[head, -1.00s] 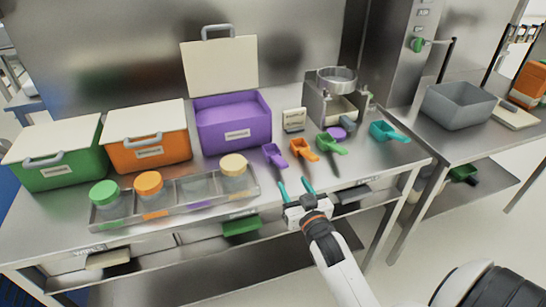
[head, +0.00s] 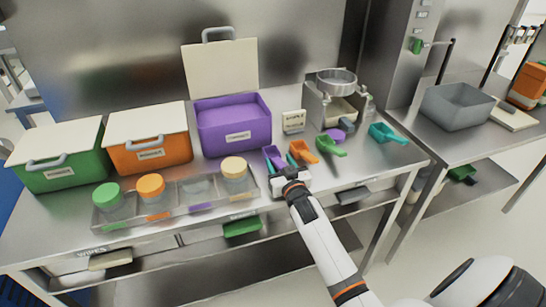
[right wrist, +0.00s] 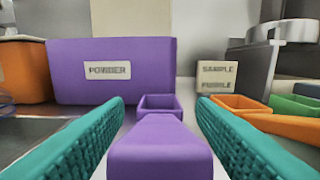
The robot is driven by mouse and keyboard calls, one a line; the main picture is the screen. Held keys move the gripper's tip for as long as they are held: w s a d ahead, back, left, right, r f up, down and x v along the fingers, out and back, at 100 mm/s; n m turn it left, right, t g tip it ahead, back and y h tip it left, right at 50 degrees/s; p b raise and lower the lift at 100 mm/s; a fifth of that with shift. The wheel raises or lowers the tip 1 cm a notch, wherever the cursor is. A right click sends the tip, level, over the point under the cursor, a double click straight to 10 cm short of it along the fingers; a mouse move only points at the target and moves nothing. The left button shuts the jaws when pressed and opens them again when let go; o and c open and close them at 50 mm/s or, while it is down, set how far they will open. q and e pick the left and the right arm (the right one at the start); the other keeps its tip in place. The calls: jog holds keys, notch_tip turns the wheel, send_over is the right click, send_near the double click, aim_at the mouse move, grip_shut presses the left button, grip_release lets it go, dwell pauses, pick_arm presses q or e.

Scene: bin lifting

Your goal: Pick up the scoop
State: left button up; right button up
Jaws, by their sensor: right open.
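A purple scoop (head: 272,155) lies on the steel table in front of the open purple bin (head: 233,124). In the right wrist view, the purple scoop (right wrist: 160,145) points away, its handle between my two teal fingers. My right gripper (head: 280,163) is open around the handle, with a gap visible on each side. Orange (head: 303,150), green (head: 331,146) and teal (head: 388,134) scoops lie to the right of it. My left gripper is not in view.
A tray (head: 205,205) with lidded jars stands to the left of my right gripper. Closed orange (head: 150,153) and green (head: 58,174) bins are further left. A sample sign (head: 293,121) and a metal device (head: 336,98) stand behind the scoops.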

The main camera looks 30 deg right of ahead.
aim_at(280, 163)
jog(key=c, duration=1)
jog(key=shift+r, duration=5)
